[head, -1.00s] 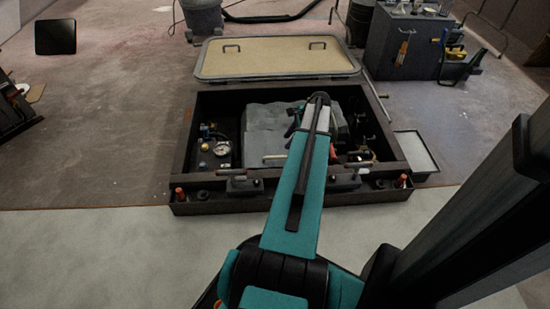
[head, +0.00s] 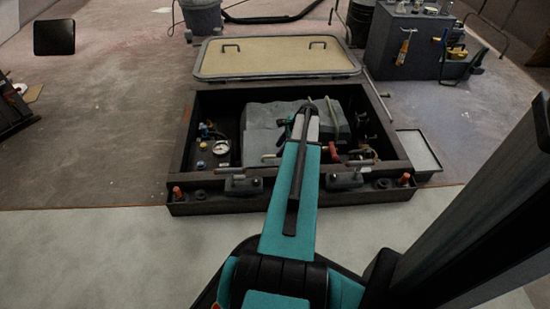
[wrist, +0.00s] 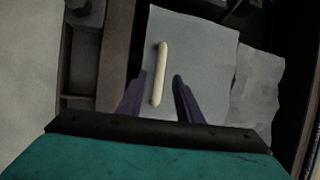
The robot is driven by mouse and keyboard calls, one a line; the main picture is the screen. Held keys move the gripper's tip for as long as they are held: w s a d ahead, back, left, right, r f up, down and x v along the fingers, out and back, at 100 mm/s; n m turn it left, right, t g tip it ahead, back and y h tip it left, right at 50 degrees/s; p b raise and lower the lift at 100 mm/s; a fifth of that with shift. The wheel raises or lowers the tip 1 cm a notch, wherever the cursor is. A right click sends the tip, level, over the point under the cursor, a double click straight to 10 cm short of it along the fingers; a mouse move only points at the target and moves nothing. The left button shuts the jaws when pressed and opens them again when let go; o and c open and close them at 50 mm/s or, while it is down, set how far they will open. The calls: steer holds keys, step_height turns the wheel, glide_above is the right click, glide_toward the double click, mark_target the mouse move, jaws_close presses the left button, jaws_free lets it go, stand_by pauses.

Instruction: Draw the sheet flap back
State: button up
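The grey sheet (head: 262,128) lies over a bulky shape in the open dark hatch box. In the wrist view, a flat grey flap (wrist: 205,75) carries a cream bar (wrist: 161,62). My gripper (wrist: 159,76) is open above the flap, with one dark finger on each side of the bar in the picture. I cannot tell whether the fingers are down at the bar's height. In the head view, my arm hides most of my gripper and part of the sheet.
The hatch box's front rim (head: 215,202) has clamps and orange-topped pins. A pressure gauge (head: 221,147) sits left of the sheet, and a red-handled part (head: 333,151) right of it. The hatch lid (head: 275,58) lies behind, and a shallow tray (head: 416,152) stands right.

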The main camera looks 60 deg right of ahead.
mark_target(274, 156)
steer(key=shift+b+x, duration=0.9)
steer(key=shift+x, duration=1.65)
